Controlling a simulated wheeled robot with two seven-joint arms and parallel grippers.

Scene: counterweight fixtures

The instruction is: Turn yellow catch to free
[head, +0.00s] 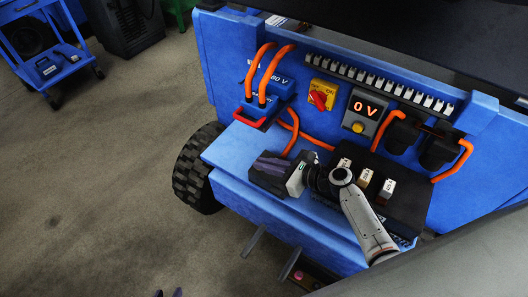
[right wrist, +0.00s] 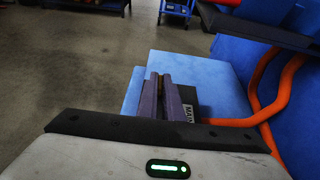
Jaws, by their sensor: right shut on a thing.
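My right gripper (head: 270,166) reaches over the blue ledge, its purple fingers above a black block at the ledge's left part. In the right wrist view the fingers (right wrist: 165,97) are close together, with a narrow yellowish-brown sliver (right wrist: 162,86) between them. It looks like the yellow catch, which is almost wholly hidden by the fingers; its turn angle cannot be seen. The black block (right wrist: 188,97) beside the fingers carries a label, partly covered. My left gripper (head: 167,293) shows only as two purple fingertips, apart, at the bottom edge of the head view.
On the upright blue panel are a red rotary switch (head: 319,97) on a yellow plate, a display (head: 365,107) reading 0 V, and a blue plug with a red handle (head: 249,117). Orange cables (head: 294,130) loop close to my right gripper. A blue cart (head: 48,66) stands far left.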

